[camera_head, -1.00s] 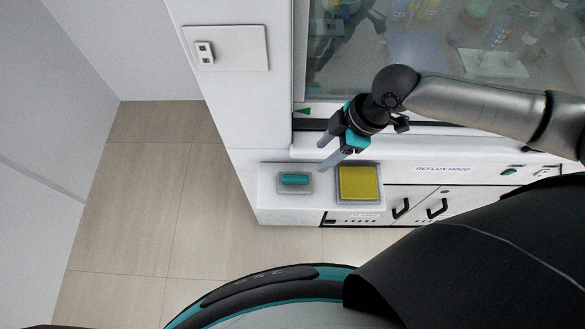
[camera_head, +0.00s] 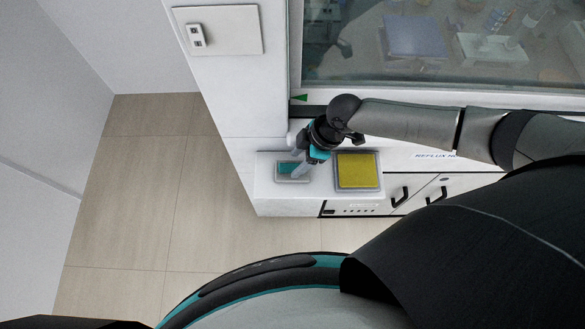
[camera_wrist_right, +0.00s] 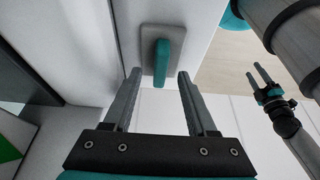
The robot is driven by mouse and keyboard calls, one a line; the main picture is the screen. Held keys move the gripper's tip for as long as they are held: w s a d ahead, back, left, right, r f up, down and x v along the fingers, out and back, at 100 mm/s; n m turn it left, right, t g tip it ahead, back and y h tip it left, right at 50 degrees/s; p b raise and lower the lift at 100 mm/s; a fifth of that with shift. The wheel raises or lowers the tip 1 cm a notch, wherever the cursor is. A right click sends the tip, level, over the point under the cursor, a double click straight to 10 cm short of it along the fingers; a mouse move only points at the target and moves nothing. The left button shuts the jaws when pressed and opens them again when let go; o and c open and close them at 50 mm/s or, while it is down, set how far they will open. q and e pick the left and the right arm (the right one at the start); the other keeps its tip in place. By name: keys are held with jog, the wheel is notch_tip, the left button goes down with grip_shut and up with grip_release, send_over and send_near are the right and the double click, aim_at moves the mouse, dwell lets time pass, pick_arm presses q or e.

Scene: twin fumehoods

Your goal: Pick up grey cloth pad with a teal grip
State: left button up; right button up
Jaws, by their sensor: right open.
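The grey cloth pad (camera_head: 290,179) with its teal grip (camera_head: 287,168) lies flat on a white ledge, left of a yellow pad. My right gripper (camera_head: 299,167) is over the pad's right side and partly hides it. In the right wrist view the grey pad (camera_wrist_right: 178,50) and the teal grip (camera_wrist_right: 163,62) lie ahead of the fingertips. My right gripper (camera_wrist_right: 159,74) is open and empty there, with the near end of the grip in line with the gap. My left gripper (camera_wrist_right: 259,78) shows small at the right of that view, fingers apart and empty.
The yellow pad (camera_head: 358,171) in a grey tray sits close to the right on the ledge (camera_head: 264,185). The fumehood glass (camera_head: 350,60) and cabinet front stand behind and to the right. Open floor (camera_head: 150,190) is left of the ledge.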

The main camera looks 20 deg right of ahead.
jog(key=shift+x, duration=1)
grip_shut()
